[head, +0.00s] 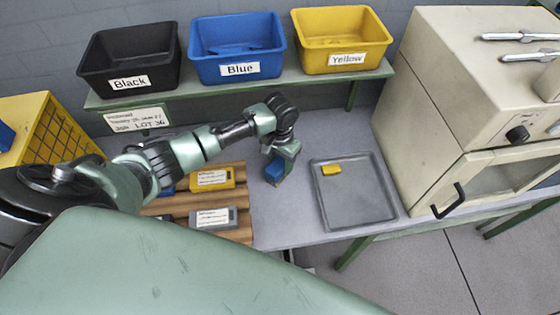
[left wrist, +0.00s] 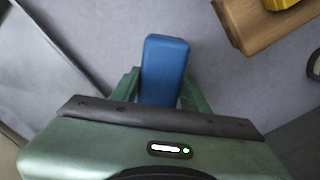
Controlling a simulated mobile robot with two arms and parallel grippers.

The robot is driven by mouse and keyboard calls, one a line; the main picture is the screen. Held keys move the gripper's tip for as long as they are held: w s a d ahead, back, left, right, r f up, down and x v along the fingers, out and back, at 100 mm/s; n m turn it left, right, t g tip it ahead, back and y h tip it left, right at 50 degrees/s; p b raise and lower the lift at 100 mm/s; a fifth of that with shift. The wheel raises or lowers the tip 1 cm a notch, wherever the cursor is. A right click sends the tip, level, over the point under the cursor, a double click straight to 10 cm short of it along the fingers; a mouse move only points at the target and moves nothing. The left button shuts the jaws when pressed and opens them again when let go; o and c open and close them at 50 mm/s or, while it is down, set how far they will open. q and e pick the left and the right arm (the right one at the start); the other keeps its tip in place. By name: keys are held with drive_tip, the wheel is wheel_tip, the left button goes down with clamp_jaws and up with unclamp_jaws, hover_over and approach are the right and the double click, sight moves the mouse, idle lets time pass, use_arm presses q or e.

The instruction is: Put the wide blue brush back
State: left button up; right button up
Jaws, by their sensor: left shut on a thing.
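My left gripper (head: 279,170) is shut on the wide blue brush (head: 274,168) and holds it over the grey table, between the wooden rack and the grey tray. In the left wrist view the brush (left wrist: 165,68) shows as a plain blue block with rounded corners between the two green fingers. Bristles cannot be made out. A wooden rack (head: 242,235) holds a yellow piece (head: 212,180) and a grey piece (head: 213,218), both with white labels. Part of another blue piece (head: 168,190) shows there behind my arm. My right gripper is not in view.
Black (head: 129,96), blue (head: 213,79) and yellow (head: 317,67) labelled bins stand on a raised shelf behind. A grey tray (head: 357,208) with a small yellow piece (head: 331,169) lies to the right, beside a beige machine (head: 427,90). Table around the gripper is clear.

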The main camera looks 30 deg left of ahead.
use_arm(q)
drive_tip(key=o, duration=1.3)
drive_tip(key=shift+f, duration=0.15)
wheel_tip(320, 180, up, 12)
drive_tip(key=shift+r+b, duration=0.2)
drive_tip(key=shift+b, duration=0.6)
